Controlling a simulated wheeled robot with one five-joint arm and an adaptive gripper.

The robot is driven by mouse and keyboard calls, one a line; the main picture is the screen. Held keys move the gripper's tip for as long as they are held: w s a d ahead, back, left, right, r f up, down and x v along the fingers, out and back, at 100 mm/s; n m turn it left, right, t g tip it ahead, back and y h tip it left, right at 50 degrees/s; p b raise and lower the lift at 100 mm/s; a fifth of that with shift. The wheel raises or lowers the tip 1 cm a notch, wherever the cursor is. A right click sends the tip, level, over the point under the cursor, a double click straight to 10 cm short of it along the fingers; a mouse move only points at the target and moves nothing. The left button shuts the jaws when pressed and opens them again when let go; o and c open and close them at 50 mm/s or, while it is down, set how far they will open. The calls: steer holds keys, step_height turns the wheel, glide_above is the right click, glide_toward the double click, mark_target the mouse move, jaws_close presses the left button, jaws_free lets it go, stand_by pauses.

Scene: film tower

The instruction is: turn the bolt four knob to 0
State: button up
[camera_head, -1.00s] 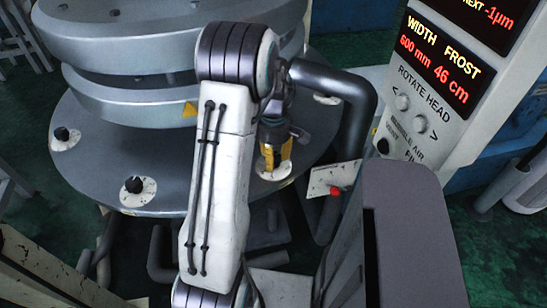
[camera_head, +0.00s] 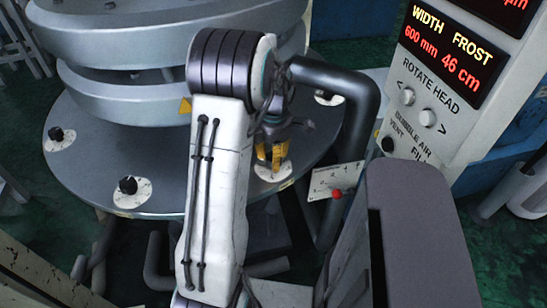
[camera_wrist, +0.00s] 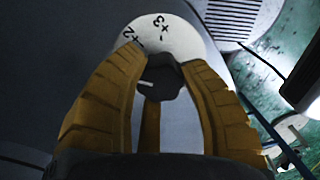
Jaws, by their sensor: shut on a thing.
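My gripper (camera_head: 271,152), with yellow fingers, points down over a round white dial plate (camera_head: 273,174) on the rim of the grey disc. In the wrist view the fingers of my gripper (camera_wrist: 163,68) are shut on a dark knob (camera_wrist: 163,78), one finger on each side. The knob has a white pointer line that points left. The white dial plate (camera_wrist: 185,38) behind it shows "+2" and "+3" marks; its other marks are hidden by the fingers. No bolt number is readable, and the head view hides the held knob.
Other dark knobs sit on white plates: left (camera_head: 56,133), front left (camera_head: 128,185) and behind my arm (camera_head: 324,96). A bent dark pipe (camera_head: 365,110) stands close right of my gripper. A small plate with a red knob (camera_head: 337,193) and a display console (camera_head: 445,70) are further right.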

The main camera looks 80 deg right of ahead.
steer(key=shift+a+f, duration=0.1)
steer(key=o, duration=1.2)
step_height(320, 180, up, 12)
steer(key=shift+d, duration=0.25)
